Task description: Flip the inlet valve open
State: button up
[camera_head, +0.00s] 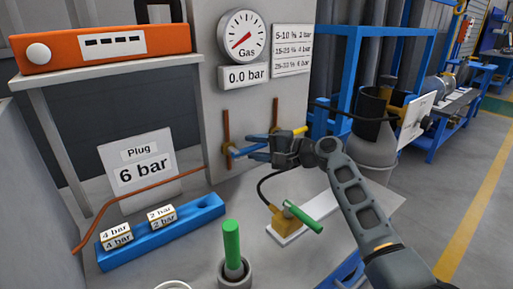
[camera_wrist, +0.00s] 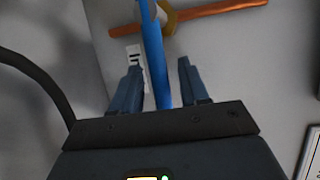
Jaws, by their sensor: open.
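A blue valve lever (camera_head: 236,153) sits on the left copper pipe of the grey panel. In the wrist view the blue lever (camera_wrist: 153,50) runs from a brass valve body (camera_wrist: 168,18) on the copper pipe down between my fingers. A white label with dark letters, partly hidden, is beside it; I cannot read it fully. My gripper (camera_head: 250,147) is open at the lever, and it also shows in the wrist view (camera_wrist: 160,68). One finger is on each side of the lever, with gaps visible. A yellow lever (camera_head: 300,130) is at the right copper pipe, partly behind my gripper.
A gas gauge (camera_head: 243,36) above reads 0.0 bar. A blue rack (camera_head: 165,232) with marked plugs, a green-handled piece (camera_head: 232,242) in a grey holder and a brass block (camera_head: 285,226) with a green handle stand below. A dark hose curves near my gripper.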

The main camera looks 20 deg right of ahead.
grip_shut()
dwell(0.5)
